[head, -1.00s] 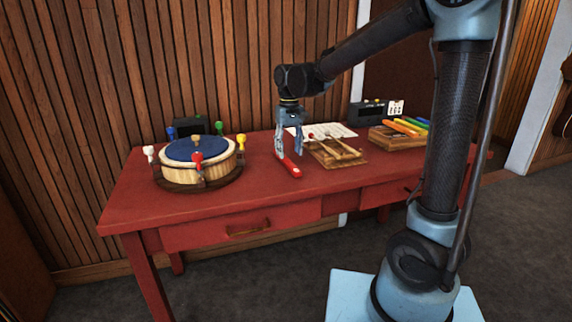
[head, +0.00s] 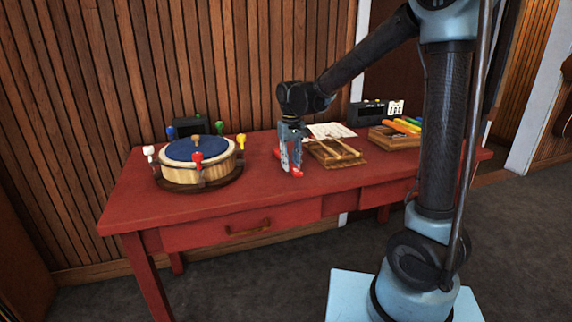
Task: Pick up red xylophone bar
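The red xylophone bar (head: 297,173) lies on the red table left of the mallet board. One end shows in front of my gripper and the other behind it; its middle is hidden by the fingers. My gripper (head: 291,165) points straight down at the bar, with a finger on each side of it, tips near the tabletop. A gap shows between the fingers, but whether they press on the bar is too small to tell.
Right of my gripper is a wooden board (head: 345,160) with mallets, a paper sheet (head: 331,131) behind it. Further right are a wooden block with coloured bars (head: 392,142) and a black box (head: 367,112). A round drum with coloured pegs (head: 196,165) stands left. The table's front middle is clear.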

